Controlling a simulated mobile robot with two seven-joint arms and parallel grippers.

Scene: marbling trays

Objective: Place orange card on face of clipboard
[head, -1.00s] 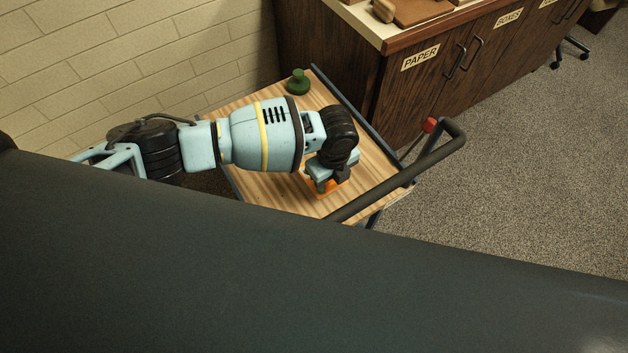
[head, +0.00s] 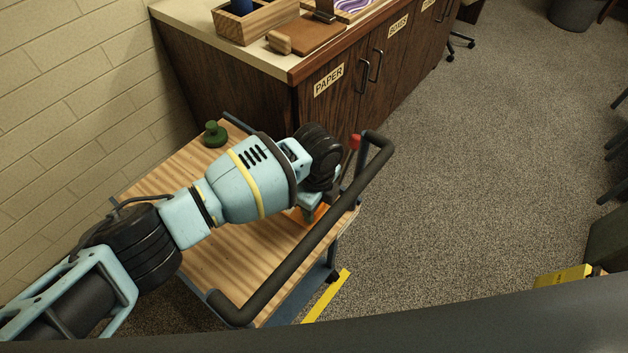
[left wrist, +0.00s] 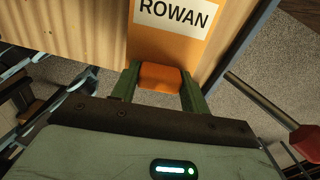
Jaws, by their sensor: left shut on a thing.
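The orange card (left wrist: 145,48), with a white label reading ROWAN, is in the left wrist view. My left gripper (left wrist: 160,88) is shut on the orange block-like end of the card, between its green fingers. In the head view only a bit of the orange card (head: 320,212) shows under my left gripper (head: 310,210), over the cart's right side near the handle. I cannot tell whether the card touches the cart top. The brown clipboard (head: 312,36) with a dark clip lies on the counter at the top, well away from the gripper. My right gripper is out of view.
The wooden cart (head: 240,262) has a dark push handle (head: 300,252) and a green knobbed object (head: 214,134). On the counter, a wooden block (head: 279,42), a wooden box (head: 258,28) and a purple marbled tray (head: 352,8) flank the clipboard. Open carpet lies right.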

